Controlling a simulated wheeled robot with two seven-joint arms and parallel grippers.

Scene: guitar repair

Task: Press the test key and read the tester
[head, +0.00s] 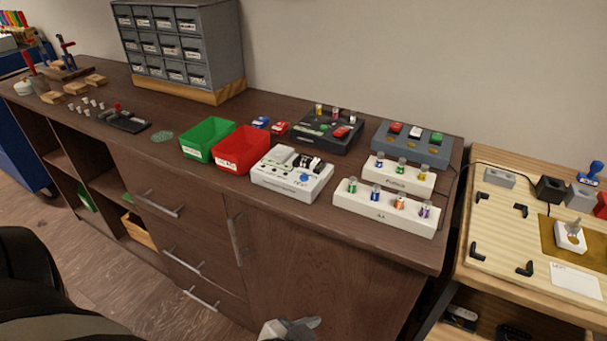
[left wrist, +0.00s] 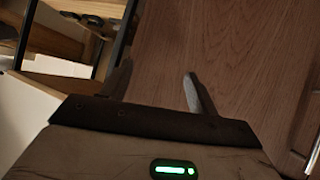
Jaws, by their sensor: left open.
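The white tester (head: 290,175) stands near the front edge of the dark counter, just right of the red bin. It has small buttons, a dark part on top and a blue mark on its front. Which button is the test key, and any reading, are too small to make out. My left gripper (left wrist: 156,85) is open and empty in the left wrist view, with its fingers pointing at brown wood. A grey gripper part, seemingly the left one, shows at the bottom edge of the head view, below the tester and apart from it. My right gripper is not seen.
A green bin (head: 208,139) and red bin (head: 240,150) stand left of the tester. White racks (head: 386,208) with several coloured cells stand right of it. A black device (head: 328,131) and grey button box (head: 411,143) stand behind. The cabinet door (head: 297,253) drops below the counter edge.

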